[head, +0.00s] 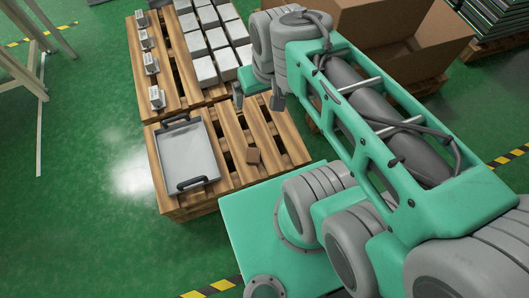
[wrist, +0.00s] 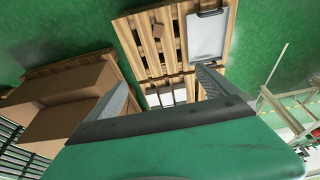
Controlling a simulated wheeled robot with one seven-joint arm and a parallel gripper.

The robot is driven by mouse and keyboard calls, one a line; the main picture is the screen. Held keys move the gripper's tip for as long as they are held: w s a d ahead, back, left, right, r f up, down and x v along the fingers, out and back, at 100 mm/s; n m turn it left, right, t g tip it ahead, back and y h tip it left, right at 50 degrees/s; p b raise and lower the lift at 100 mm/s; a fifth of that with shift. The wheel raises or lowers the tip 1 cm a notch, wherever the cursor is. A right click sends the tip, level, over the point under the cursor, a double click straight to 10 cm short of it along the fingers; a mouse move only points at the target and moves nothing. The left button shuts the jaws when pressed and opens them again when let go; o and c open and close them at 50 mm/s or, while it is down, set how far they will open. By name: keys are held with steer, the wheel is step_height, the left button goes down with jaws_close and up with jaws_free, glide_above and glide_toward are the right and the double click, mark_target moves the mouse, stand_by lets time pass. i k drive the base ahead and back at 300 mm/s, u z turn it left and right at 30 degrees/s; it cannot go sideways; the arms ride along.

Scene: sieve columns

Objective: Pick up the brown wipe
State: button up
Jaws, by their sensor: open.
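The brown wipe (head: 253,155) is a small brown square piece lying on the slats of the near wooden pallet, right of the grey tray. It also shows in the wrist view (wrist: 158,31), near the top and left of the tray. My gripper (head: 258,102) is open and empty. It hangs above the pallets, further back than the wipe and apart from it. In the wrist view, its two fingers (wrist: 162,77) stand wide apart, and the wipe lies beyond them.
A grey tray (head: 186,152) with dark handles lies on the near pallet (head: 226,130). Several light grey blocks (head: 205,72) and small white items (head: 157,98) fill the pallet behind. An open cardboard box (head: 405,38) stands at the back right.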

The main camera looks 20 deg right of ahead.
mark_target(253, 156)
steer(key=z, duration=1.85)
steer(key=k, duration=0.8)
steer(key=u, duration=1.9)
steer(key=i, duration=0.5)
steer(key=u, duration=0.05)
